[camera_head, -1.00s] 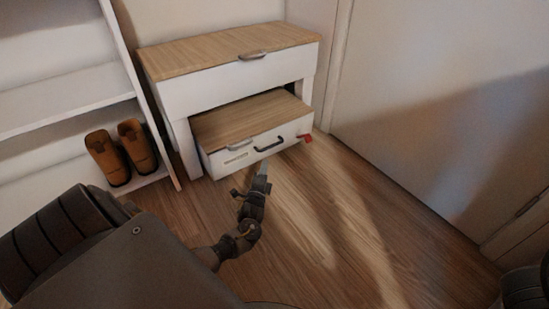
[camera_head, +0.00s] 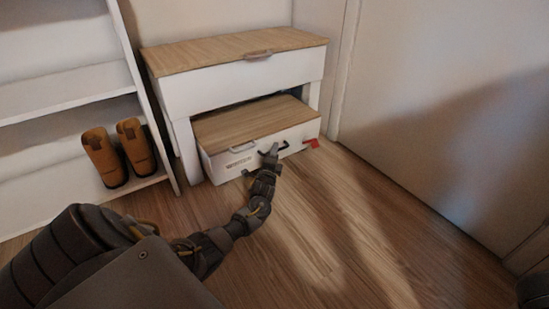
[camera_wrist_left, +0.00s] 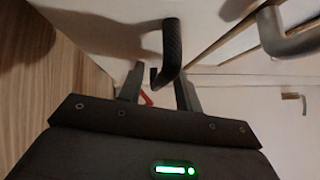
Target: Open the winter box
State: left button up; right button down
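The winter box (camera_head: 222,164) is a white box with a wooden lid (camera_head: 255,121), standing low inside a white bench; its label is too small to read surely. The lid looks closed. A black handle (camera_head: 285,148) is on its front, and a metal handle (camera_head: 243,147) sits at the lid's front edge. My left gripper (camera_head: 270,153) is at the box front by the black handle and hides part of it. In the left wrist view the fingers (camera_wrist_left: 157,84) are apart, with the black handle (camera_wrist_left: 172,45) between or just beyond their tips.
The bench (camera_head: 240,88) with its wooden top and metal handle (camera_head: 258,54) stands over the box. A red piece (camera_head: 312,143) sticks out at the box's right front. Brown boots (camera_head: 104,158) stand on the white shelf (camera_head: 62,104) at left. The floor (camera_head: 330,220) at right is clear.

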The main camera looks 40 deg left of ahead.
pick_arm(q)
jog(key=shift+w+a+r, duration=0.1)
jog(key=shift+w, duration=0.05)
grip_shut()
dwell(0.4)
